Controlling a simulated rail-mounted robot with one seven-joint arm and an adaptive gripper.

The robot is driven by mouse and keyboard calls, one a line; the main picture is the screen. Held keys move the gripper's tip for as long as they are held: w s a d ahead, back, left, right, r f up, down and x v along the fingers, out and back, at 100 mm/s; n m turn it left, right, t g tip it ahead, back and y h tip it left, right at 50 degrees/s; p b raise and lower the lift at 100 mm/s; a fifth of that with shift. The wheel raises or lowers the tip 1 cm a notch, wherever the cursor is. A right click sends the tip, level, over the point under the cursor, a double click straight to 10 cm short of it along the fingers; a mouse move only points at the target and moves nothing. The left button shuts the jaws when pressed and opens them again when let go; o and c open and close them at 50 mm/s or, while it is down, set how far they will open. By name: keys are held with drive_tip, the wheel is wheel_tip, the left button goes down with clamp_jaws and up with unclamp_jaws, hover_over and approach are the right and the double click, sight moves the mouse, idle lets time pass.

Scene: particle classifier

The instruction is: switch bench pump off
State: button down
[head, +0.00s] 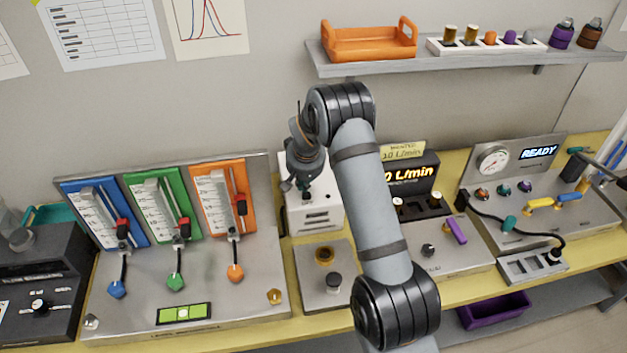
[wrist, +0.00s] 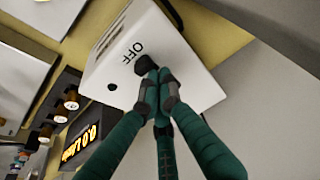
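The bench pump appears to be the white box (head: 322,219) on the bench, left of the flow display. In the wrist view the white box (wrist: 195,75) shows the printed word OFF, with a black knob or switch (wrist: 144,64) close to it and a dark round spot (wrist: 111,87) further off. My gripper (wrist: 160,78) has its green fingers brought together, with the tips at or very near the black knob. Contact is not clear. In the head view my gripper (head: 303,188) is over the top of the white box, partly hidden by my arm.
A dark display unit (head: 412,177) reading L/min stands right of the box. A panel with blue, green and orange gauges (head: 225,200) is at left. A shelf (head: 470,58) with an orange tray (head: 368,44) hangs above. A steel plate with knobs (head: 325,275) lies in front.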

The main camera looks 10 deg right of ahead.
drive_tip(key=shift+a, duration=0.1)
idle(0.3)
drive_tip(key=shift+w, duration=0.4)
drive_tip(key=shift+w+r, duration=0.25)
drive_tip(key=shift+w, duration=0.55)
drive_tip(key=shift+w+r, duration=0.2)
drive_tip(key=shift+w, duration=0.55)
drive_tip(key=b+v, duration=0.2)
drive_tip(key=v, duration=0.7)
drive_tip(key=shift+s, duration=0.2)
drive_tip(key=shift+f, duration=0.15)
